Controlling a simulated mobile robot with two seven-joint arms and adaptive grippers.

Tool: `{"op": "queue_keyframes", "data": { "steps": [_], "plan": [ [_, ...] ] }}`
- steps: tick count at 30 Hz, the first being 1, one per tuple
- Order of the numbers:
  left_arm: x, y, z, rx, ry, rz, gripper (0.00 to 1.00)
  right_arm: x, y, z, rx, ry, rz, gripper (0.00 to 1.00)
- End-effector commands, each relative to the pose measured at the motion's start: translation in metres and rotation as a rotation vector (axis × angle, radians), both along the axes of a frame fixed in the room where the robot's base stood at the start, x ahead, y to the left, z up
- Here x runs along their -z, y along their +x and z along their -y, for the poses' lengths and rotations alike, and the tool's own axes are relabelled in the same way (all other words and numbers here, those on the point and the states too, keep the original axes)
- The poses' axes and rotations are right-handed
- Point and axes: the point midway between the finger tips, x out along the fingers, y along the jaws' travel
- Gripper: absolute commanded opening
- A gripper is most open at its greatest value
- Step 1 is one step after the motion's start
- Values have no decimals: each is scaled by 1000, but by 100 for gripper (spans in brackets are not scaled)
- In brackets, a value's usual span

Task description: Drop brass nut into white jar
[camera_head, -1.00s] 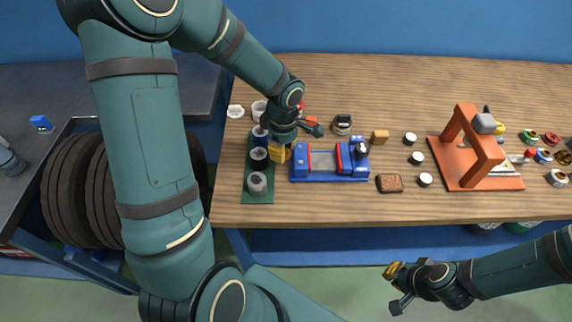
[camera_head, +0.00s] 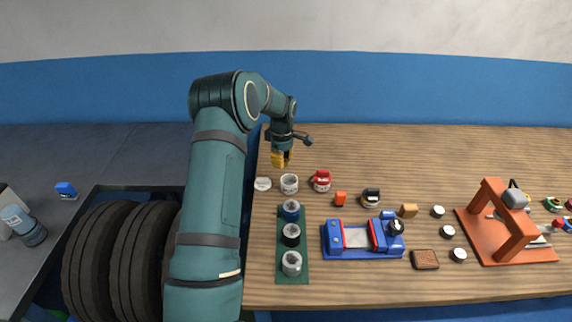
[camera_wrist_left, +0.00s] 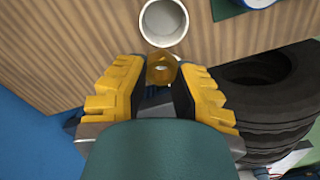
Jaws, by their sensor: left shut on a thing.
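The brass nut (camera_wrist_left: 161,69) is held between the yellow fingertips of my left gripper (camera_wrist_left: 158,80) in the left wrist view. In the head view my left gripper (camera_head: 281,158) points down near the table's back left, just behind the white jar. The nut is not clear there. The white jar (camera_head: 289,184) stands upright and open on the table. In the left wrist view the white jar (camera_wrist_left: 163,22) lies just beyond the nut, and its inside looks empty. My right gripper is out of view.
A white lid (camera_head: 263,184) lies left of the jar, and a red mug-like item (camera_head: 321,181) stands right of it. A green mat (camera_head: 284,273) with three jars is in front. A blue fixture (camera_head: 362,252) stands right of the mat. The back of the table is clear.

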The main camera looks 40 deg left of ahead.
Motion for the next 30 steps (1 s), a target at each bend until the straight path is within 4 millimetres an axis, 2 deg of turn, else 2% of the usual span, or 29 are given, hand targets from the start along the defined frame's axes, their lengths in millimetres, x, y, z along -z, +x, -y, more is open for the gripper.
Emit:
{"op": "queue_keyframes", "data": {
  "steps": [15, 19, 27, 28, 29, 30],
  "plan": [
    [51, 0, 0, -1, 0, 0, 0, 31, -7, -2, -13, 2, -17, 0],
    [58, 0, 0, -1, 0, 0, 0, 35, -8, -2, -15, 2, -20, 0],
    [58, 0, 0, -1, 0, 1, 0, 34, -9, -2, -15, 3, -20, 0],
    [58, 0, 0, -1, 0, 1, 37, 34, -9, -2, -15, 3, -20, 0],
    [58, 0, 0, -1, 0, 0, 48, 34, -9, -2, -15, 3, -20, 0],
    [58, 0, 0, -1, 0, 1, 53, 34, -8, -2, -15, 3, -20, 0]
  ]
}}
